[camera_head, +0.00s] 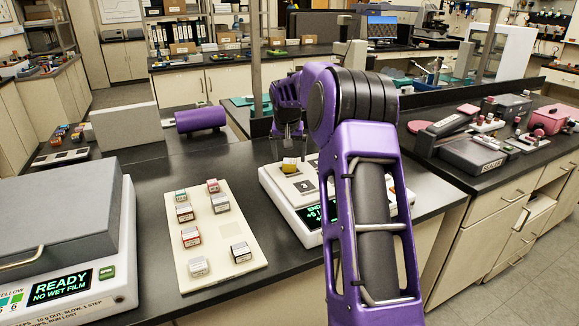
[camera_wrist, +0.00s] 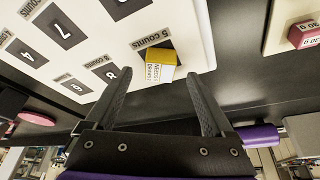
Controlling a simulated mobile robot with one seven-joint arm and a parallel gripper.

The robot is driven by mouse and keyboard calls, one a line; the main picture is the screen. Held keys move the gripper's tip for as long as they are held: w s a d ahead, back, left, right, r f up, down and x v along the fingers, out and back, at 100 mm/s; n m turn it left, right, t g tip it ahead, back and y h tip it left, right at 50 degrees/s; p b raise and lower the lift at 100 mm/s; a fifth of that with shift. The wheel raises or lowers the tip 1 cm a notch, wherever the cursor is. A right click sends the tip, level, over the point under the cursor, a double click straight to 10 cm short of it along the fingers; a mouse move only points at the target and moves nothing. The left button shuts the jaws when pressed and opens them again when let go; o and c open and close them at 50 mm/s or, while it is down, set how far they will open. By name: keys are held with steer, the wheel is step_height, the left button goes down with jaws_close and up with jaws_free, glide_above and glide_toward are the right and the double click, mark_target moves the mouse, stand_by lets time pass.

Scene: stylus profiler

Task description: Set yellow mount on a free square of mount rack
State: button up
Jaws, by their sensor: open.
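The yellow mount (camera_head: 289,165) sits on the white instrument with dark numbered squares (camera_head: 305,187). In the wrist view the yellow mount (camera_wrist: 160,65), with a white label, stands on a dark square beside a "5 counts" label. My gripper (camera_head: 289,143) is open above it, pointing down. In the wrist view my gripper's fingertips (camera_wrist: 160,76) are on either side of the mount's near edge, with gaps visible. The mount rack (camera_head: 180,254), a pale board, lies left of the instrument and holds several mounts. A faint bare square (camera_head: 231,228) shows in its right column.
A grey instrument with a "READY" display (camera_head: 63,287) stands at the left front. A purple cylinder (camera_head: 200,119) lies behind the rack. A red mount (camera_wrist: 304,34) shows at the wrist view's right edge. Dark bench surface separates the rack and numbered instrument.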

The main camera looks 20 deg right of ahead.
mark_target(290, 161)
steer(key=shift+x, duration=1.5)
steer(key=shift+r, duration=0.1)
jaws_close()
step_height(290, 161, up, 10)
steer(key=p, duration=0.1)
steer(key=c, duration=0.6)
jaws_free()
steer(key=shift+c, duration=0.2)
jaws_close()
